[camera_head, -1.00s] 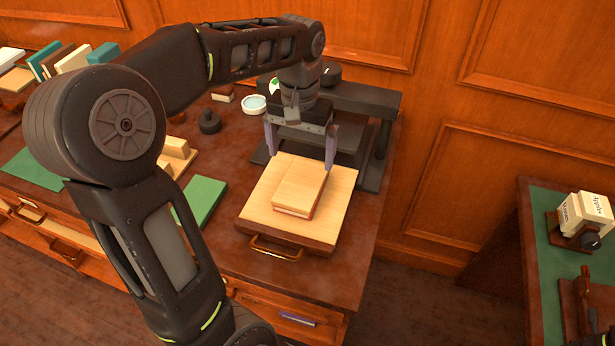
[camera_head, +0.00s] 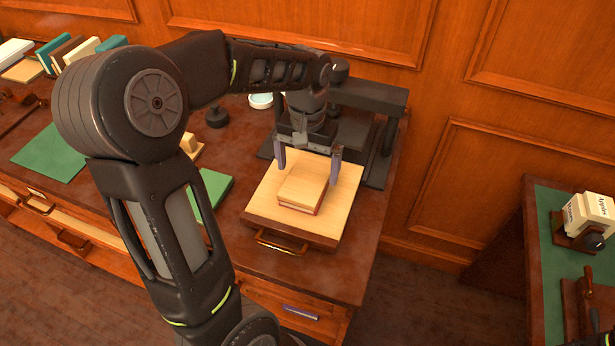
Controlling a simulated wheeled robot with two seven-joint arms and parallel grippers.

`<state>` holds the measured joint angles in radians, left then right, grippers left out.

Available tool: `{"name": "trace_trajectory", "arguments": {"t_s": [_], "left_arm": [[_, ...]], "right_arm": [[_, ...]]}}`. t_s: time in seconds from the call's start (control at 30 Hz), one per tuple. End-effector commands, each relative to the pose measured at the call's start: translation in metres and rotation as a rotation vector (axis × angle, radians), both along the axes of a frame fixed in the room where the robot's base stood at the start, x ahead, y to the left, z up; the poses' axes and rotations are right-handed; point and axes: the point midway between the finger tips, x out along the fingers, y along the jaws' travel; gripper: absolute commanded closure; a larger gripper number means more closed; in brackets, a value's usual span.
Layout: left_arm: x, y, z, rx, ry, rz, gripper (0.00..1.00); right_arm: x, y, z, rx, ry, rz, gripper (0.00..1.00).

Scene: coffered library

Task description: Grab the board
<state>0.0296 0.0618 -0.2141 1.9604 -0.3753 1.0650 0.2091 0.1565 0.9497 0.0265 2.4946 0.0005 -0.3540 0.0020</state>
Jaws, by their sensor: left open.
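A light wooden board (camera_head: 263,206) with a dark edge and a brass handle at its front lies on the desk near its right end. A small tan book or block (camera_head: 303,187) with a reddish edge rests on the board. My left gripper (camera_head: 308,169) is open and empty, pointing down over the back part of the board. Its two fingers are spread wide, one on each side behind the block. I cannot tell whether the fingertips touch the board.
A black press-like frame (camera_head: 374,97) stands right behind the board. A green book (camera_head: 213,187) lies left of it, partly hidden by my arm. A round black weight (camera_head: 216,117) and upright books (camera_head: 75,52) are farther left. Another desk (camera_head: 541,240) stands at the right.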

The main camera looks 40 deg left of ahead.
Motion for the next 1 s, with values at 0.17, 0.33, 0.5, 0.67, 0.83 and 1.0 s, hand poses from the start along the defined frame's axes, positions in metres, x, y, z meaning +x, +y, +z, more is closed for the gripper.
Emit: {"name": "trace_trajectory", "arguments": {"t_s": [0.17,0.33,0.5,0.67,0.83,1.0], "left_arm": [[0.0,0.0,-0.02,0.0,0.001,0.001,0.0],[0.0,0.0,-0.022,0.0,0.0,0.001,0.0],[0.0,0.0,-0.022,0.0,0.0,0.001,0.0],[0.0,0.0,-0.022,0.0,0.0,0.0,0.0],[0.0,0.0,-0.022,0.0,0.0,0.0,0.04],[0.0,0.0,-0.022,0.0,0.0,0.0,0.18]], "right_arm": [[0.0,0.0,0.003,-0.001,0.001,-0.001,0.37],[0.0,0.0,0.002,-0.001,0.001,-0.001,0.37],[0.0,0.0,0.002,-0.001,0.001,-0.001,0.37],[0.0,0.0,0.002,-0.001,0.001,-0.001,0.37],[0.0,0.0,0.002,-0.001,0.001,-0.001,0.37],[0.0,0.0,0.002,-0.001,0.001,-0.001,0.37]]}}
